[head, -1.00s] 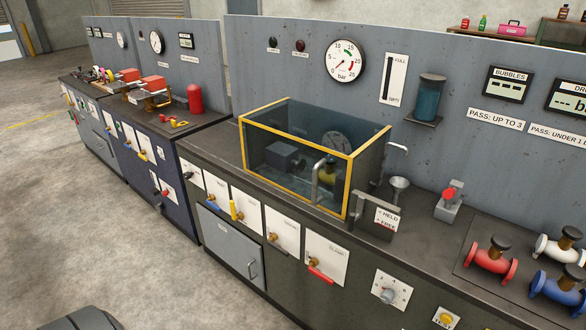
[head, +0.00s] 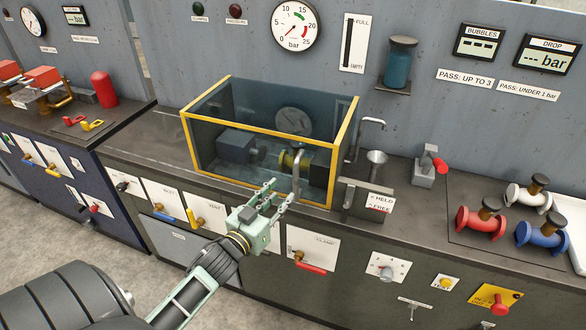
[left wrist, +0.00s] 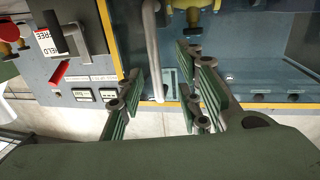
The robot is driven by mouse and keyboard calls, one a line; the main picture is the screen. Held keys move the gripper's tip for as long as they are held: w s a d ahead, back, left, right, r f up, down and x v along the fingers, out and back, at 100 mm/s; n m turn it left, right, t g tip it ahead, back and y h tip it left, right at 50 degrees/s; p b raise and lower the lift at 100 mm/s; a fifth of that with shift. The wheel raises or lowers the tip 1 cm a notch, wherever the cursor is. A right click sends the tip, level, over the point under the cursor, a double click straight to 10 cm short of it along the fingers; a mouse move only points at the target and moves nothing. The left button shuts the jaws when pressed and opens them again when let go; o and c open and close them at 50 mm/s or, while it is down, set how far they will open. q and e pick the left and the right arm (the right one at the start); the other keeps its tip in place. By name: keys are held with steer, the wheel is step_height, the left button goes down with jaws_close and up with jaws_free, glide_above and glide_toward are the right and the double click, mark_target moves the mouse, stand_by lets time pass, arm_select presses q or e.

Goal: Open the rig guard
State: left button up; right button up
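The rig guard (head: 225,143) is a clear box with a yellow frame on the bench, and it looks closed. A grey bar handle (head: 297,176) stands upright at its front, right of the middle. My left gripper (head: 281,193) is open and empty, just in front and left of the handle in the head view. In the left wrist view the handle (left wrist: 152,50) shows in the gap between the spread fingers (left wrist: 165,90); I cannot tell whether they touch it. A flanged fitting with yellow (head: 292,160) sits inside the guard. My right gripper is not in view.
Right of the guard stand a HELD/FREE plate (head: 381,203), a funnel (head: 376,160) and a thin bent spout (head: 371,124). A red-knobbed block (head: 427,167) and several flanged spools, one red (head: 481,219), lie further right. Valve levers, one red (head: 311,267), stick out from the bench front.

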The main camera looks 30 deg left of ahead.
mark_target(294, 180)
arm_select(q)
steer(key=w+r, duration=0.1)
steer(key=w, duration=0.1)
steer(key=shift+w+d+r+p, duration=0.35)
steer(key=shift+d+r+p, duration=0.05)
steer(key=w, duration=0.4)
steer(key=shift+a+f+p, duration=0.1)
steer(key=shift+f+p, duration=0.05)
steer(key=shift+p, duration=0.2)
steer(key=shift+w+a+f, duration=0.1)
steer(key=shift+w, duration=0.55)
steer(key=shift+c, duration=0.4)
jaws_close()
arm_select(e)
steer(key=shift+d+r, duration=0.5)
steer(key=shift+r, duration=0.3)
